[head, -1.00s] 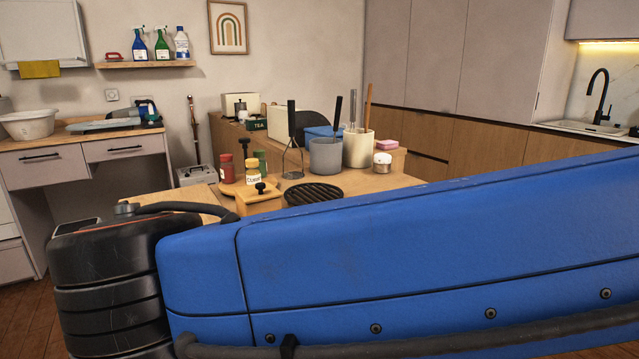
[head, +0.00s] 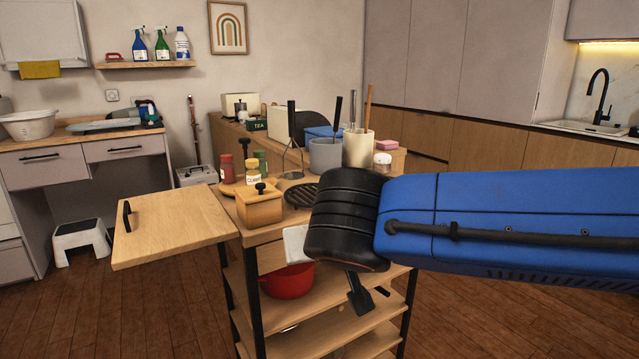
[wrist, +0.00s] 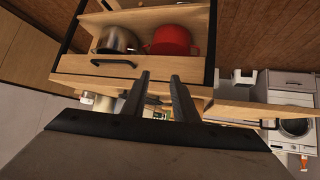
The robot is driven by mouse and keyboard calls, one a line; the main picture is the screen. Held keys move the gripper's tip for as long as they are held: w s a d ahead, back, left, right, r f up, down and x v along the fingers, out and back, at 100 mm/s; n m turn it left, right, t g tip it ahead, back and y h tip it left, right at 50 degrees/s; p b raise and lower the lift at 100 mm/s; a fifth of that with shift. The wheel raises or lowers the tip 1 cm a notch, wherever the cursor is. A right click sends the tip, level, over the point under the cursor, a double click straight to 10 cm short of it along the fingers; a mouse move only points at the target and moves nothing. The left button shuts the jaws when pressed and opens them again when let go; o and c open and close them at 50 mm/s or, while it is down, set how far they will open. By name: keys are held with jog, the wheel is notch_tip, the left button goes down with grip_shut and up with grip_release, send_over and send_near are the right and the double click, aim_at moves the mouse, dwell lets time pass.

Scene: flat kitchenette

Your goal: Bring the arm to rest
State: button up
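My gripper (wrist: 160,76) shows in the wrist view with its two dark fingers apart and nothing between them. In the head view my blue arm (head: 510,215) reaches in from the right, ending in a black joint (head: 345,220) in front of the trolley's top (head: 265,232). The joint hides part of the trolley. A small black piece shows below the joint; I cannot tell whether it is part of my gripper.
The trolley's side leaf (head: 175,222) sticks out left. A wooden box (head: 260,205), jars and utensil pots stand on top. A red pot (head: 287,283) sits on a shelf below, beside a steel pot (wrist: 115,40) in the wrist view. A step stool (head: 80,240) stands left; floor between is clear.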

jog(key=s+d+f+m+g+h, duration=0.15)
jog(key=d+f, duration=0.25)
jog(key=d, duration=0.4)
jog(key=s+d+f+g, duration=0.1)
jog(key=s+d+f, duration=0.15)
jog(key=d, duration=0.55)
jog(key=s+d+f+m+g+h, duration=0.1)
jog(key=s+d+f+g, duration=0.1)
jog(key=d+f, duration=0.5)
jog(key=s+d+f, duration=0.2)
jog(key=s+d, duration=0.4)
jog(key=s, duration=0.1)
jog(key=shift+f+g+y, duration=0.35)
jog(key=shift+f, duration=0.05)
